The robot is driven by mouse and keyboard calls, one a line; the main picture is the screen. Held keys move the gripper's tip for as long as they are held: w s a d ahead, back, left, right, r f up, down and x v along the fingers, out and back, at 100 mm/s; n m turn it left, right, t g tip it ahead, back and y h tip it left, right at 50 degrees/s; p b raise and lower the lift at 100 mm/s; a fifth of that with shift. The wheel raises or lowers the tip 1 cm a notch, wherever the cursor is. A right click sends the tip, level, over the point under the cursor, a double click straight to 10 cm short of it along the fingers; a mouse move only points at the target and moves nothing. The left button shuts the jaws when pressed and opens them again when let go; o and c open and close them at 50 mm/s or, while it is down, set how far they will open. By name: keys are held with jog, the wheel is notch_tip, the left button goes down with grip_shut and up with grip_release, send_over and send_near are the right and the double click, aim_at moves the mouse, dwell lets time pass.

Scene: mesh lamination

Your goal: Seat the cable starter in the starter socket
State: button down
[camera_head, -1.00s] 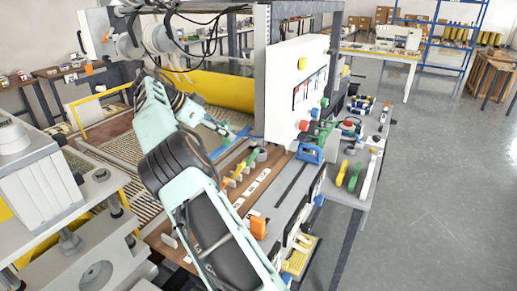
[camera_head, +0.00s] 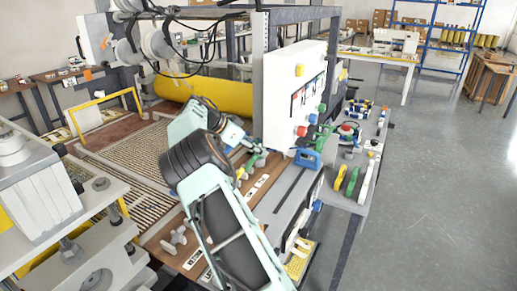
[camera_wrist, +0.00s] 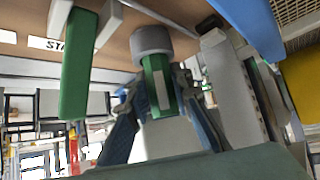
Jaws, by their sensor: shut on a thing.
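In the wrist view my gripper (camera_wrist: 155,108) is shut on a green piece with a pale stripe (camera_wrist: 161,82), which I take as the cable starter. A grey round collar (camera_wrist: 152,40) sits at its far end, close to the brown board. I cannot tell whether this collar is the socket or part of the starter, nor whether the starter is seated. To the left a green bar (camera_wrist: 77,70) stands in a pale bracket, beside a white label starting "STA" (camera_wrist: 48,44). In the head view my gripper (camera_head: 252,146) is over the board's far end, partly hidden by my arm.
The brown board (camera_head: 262,192) carries white labels and fittings. A white control panel (camera_head: 285,95) with coloured knobs stands just behind and right of my gripper. A blue part (camera_head: 307,158) lies near its foot. Free floor (camera_head: 440,190) lies to the right.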

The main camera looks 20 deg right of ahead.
jog(key=shift+s+a+f+b, duration=0.1)
jog(key=shift+s+f+b, duration=0.1)
jog(key=shift+f+b, duration=0.4)
jog(key=c, duration=1.8)
grip_release()
jog(key=shift+f, duration=0.1)
jog(key=shift+o, duration=0.4)
jog(key=shift+s, duration=0.1)
jog(key=shift+f, duration=0.1)
jog(key=shift+r+p, duration=0.65)
jog(key=v, duration=1.2)
jog(key=shift+r+b, duration=0.25)
jog(key=shift+b, duration=0.15)
